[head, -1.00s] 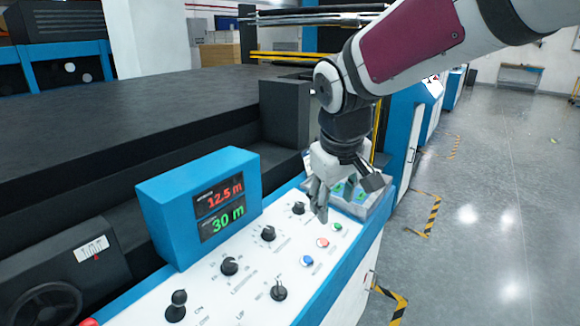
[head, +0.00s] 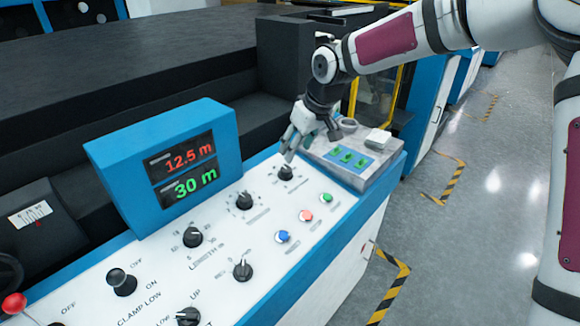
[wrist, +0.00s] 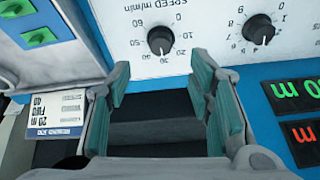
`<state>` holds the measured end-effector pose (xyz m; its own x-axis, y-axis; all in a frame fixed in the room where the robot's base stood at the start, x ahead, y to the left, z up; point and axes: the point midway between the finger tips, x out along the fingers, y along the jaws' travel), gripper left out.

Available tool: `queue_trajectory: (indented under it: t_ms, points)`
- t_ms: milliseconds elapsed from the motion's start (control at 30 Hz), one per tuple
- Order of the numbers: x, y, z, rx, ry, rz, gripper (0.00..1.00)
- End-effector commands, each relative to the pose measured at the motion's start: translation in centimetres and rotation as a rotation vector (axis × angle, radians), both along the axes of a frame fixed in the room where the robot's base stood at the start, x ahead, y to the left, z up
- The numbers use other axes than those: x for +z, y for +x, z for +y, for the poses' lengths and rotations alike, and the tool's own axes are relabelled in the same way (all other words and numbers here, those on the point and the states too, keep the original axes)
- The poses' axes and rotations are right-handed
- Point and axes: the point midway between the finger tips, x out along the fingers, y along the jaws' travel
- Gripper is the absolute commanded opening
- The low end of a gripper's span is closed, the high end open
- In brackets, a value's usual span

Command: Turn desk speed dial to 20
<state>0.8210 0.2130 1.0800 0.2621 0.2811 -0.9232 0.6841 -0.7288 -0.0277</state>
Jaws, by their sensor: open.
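The speed dial (head: 286,173), a black knob at the far right of the white control panel (head: 262,215), also shows in the wrist view (wrist: 160,40). There its upside-down label reads "SPEED m/min", with numbers including 0, 20, 30 and 60 around it. Its pointer seems to face near 30, but it is too small to be sure. My gripper (head: 288,147) is just above and behind this dial. In the wrist view my gripper (wrist: 160,88) has its fingers spread with nothing between them; the dial lies beyond the fingertips, apart from them.
A second dial (wrist: 258,30) is beside the speed dial. Blue (head: 283,236), red (head: 305,215) and green (head: 326,197) buttons sit in front. A blue display (head: 180,165) reads 12.5 m and 30 m. A grey tray (head: 375,180) with green-marked items stands right of the dial.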

Motion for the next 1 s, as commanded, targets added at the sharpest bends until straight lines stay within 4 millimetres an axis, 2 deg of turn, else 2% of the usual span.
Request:
queue_trajectory:
  t_ms: [33, 200, 500, 933, 1000]
  points:
    - [-1.2, 0.2, 0.4, 0.002, 0.000, 0.005, 0.48]
    - [-4.2, 1.0, 1.3, 0.003, 0.000, 0.004, 0.48]
    - [-8.0, 2.2, 2.4, 0.000, -0.001, 0.001, 0.48]
    - [-8.8, 2.4, 2.7, 0.000, -0.001, 0.000, 0.48]
    - [-8.8, 2.4, 2.6, 0.000, -0.001, 0.000, 0.32]
